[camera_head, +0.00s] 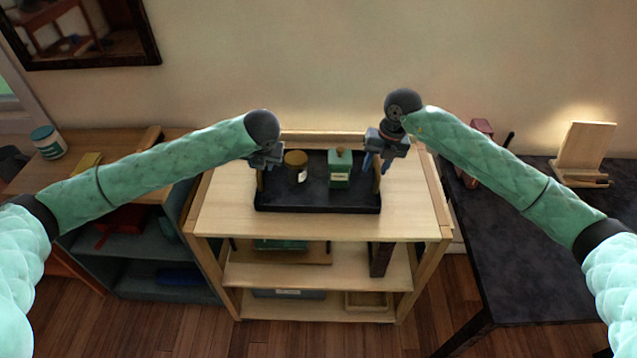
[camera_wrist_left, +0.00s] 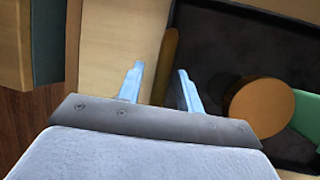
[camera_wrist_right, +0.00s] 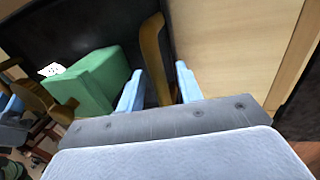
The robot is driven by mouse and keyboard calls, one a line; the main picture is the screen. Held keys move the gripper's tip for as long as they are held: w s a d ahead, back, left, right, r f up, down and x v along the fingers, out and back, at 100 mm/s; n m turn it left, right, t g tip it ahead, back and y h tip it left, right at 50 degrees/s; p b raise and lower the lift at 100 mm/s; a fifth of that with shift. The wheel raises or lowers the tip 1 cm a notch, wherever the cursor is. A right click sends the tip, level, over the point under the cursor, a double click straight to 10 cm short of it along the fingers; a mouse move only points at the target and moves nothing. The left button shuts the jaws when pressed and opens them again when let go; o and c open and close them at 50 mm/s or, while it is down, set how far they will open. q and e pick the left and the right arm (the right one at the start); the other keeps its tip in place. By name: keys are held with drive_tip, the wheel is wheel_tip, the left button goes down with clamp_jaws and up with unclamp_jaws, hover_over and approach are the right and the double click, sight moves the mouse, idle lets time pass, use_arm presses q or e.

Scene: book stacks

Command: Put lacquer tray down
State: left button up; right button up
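The black lacquer tray (camera_head: 310,200) sits on the pale wooden top of the shelf unit and looks level. It carries a round tan-lidded jar (camera_head: 295,160) and a green box (camera_head: 340,170). My left gripper (camera_wrist_left: 160,85) is open at the tray's left wooden handle (camera_wrist_left: 171,55), its fingers apart on either side of it. My right gripper (camera_wrist_right: 158,85) is open at the right wooden handle (camera_wrist_right: 153,50), with gaps between it and the fingers. In the head view, my left fingertips are partly hidden.
The shelf top (camera_head: 320,226) is bare in front of the tray. A lower teal shelf unit (camera_head: 150,250) stands at left, with a white-and-teal jar (camera_head: 47,142) beyond. A dark table (camera_head: 520,250) with a wooden stand (camera_head: 584,150) is at right. A wall is behind.

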drive_tip(key=shift+r, duration=0.15)
use_arm(q)
drive_tip(key=v, duration=1)
drive_tip(key=shift+r, duration=0.15)
use_arm(e)
wheel_tip(320, 180, up, 11)
drive_tip(key=d, duration=0.2)
drive_tip(key=shift+d+r, duration=0.2)
use_arm(q)
drive_tip(key=shift+s, duration=0.15)
